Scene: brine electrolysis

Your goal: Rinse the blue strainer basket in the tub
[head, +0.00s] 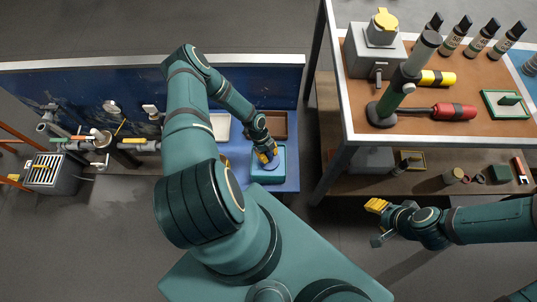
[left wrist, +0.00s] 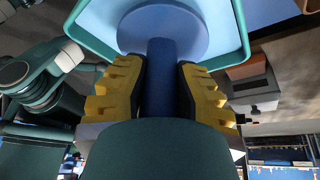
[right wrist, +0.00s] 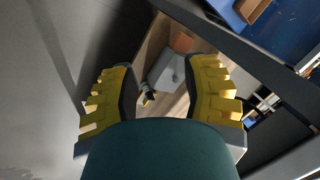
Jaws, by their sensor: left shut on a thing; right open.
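The tub (head: 268,180) is a teal-rimmed box with a light blue inside, on the blue bench in the head view. Its teal rim (left wrist: 242,30) also shows in the left wrist view. My left gripper (head: 268,157) reaches down over the tub. It is shut on the upright blue post of the blue strainer basket (left wrist: 160,85), whose wide round part lies beyond the fingers within the tub's outline. I cannot tell how deep the basket sits. The gripper mostly hides it in the head view. My right gripper (head: 376,206) is open and empty, in front of the wooden shelf.
A brown tray (head: 276,124) and a pale tray (head: 220,126) lie behind the tub. A workbench (head: 425,130) at the right holds a grey device (head: 362,58), several bottles and a red-handled tool (head: 453,112). A grey crate (head: 45,176) stands at far left.

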